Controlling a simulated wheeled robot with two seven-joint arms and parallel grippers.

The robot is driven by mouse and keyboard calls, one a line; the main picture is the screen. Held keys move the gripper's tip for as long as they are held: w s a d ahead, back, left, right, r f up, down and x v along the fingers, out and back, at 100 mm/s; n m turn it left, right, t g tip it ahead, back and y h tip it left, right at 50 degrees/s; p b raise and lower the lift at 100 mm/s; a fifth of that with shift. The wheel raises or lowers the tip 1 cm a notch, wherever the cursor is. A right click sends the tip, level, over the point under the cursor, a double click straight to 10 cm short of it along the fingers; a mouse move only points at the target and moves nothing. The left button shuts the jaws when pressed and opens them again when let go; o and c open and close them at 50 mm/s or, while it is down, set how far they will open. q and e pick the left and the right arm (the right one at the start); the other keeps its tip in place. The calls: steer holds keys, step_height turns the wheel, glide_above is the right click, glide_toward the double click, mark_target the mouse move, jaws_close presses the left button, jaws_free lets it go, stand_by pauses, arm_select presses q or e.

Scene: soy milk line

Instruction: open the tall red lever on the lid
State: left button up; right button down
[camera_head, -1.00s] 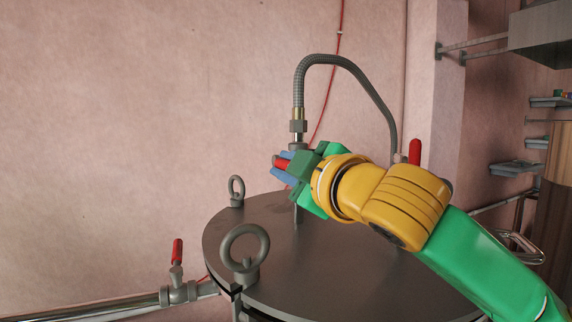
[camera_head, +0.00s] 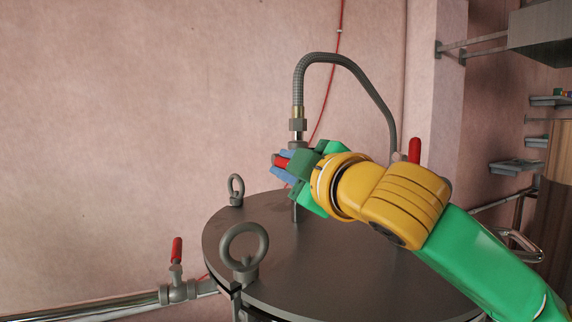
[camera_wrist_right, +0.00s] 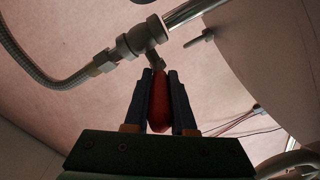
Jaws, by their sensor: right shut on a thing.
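The tall red lever (camera_head: 281,162) belongs to the valve standing on the grey round lid (camera_head: 320,268). My right gripper (camera_head: 284,164) is shut around it, with the blue fingers on either side. In the right wrist view the red lever (camera_wrist_right: 159,100) runs between the two fingers of my gripper (camera_wrist_right: 160,98), and its stem joins the grey valve body (camera_wrist_right: 136,40). In the head view my gripper and wrist hide much of the valve. My left gripper is not in view.
A flexible grey hose (camera_head: 345,60) arches above the valve. Ring bolts (camera_head: 243,246) stand on the lid's left side. Another red handle (camera_head: 414,150) rises behind my arm. A small red-handled valve (camera_head: 177,250) sits on the pipe at lower left.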

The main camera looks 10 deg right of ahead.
steer(key=shift+r, duration=0.1)
stand_by(0.4)
steer(key=r+g, duration=0.1)
steer(key=r+g+h, duration=0.1)
steer(key=g, duration=0.1)
steer(key=shift+w+a, duration=0.15)
steer(key=shift+g, duration=0.5)
steer(key=c, duration=0.8)
jaws_free()
steer(key=shift+f, duration=0.1)
steer(key=shift+c, duration=0.2)
steer(key=shift+o, duration=0.4)
steer(key=shift+s, duration=0.2)
